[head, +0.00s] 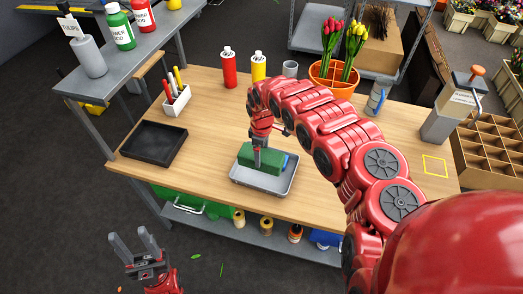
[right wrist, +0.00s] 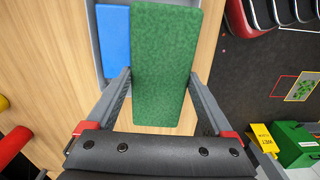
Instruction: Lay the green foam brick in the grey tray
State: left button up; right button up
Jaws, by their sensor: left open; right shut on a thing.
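The green foam brick (head: 272,161) is at the grey tray (head: 262,184) on the wooden table, over the tray's back part. I cannot tell whether it touches the tray floor. My right gripper (head: 257,150) points down and is shut on the brick. In the right wrist view the brick (right wrist: 165,60) stands between the two fingers (right wrist: 162,100), and the tray's wall (right wrist: 97,50) shows only in part. A blue thing (right wrist: 115,42) lies in the tray beside the brick. My left gripper (head: 137,242) is open and empty, in front of the table's left front edge.
A black tray (head: 153,143) lies at the table's left, with a white pen holder (head: 175,102) behind it. Red (head: 229,70) and yellow (head: 258,68) bottles and an orange tulip pot (head: 333,80) stand at the back. A yellow outlined square (head: 435,166) is empty at right.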

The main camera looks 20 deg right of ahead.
jog(key=shift+d, duration=0.1)
jog(key=shift+f, duration=0.15)
jog(key=shift+f+b, duration=3.3)
jog(key=shift+f, duration=1.25)
jog(key=o, duration=1.1)
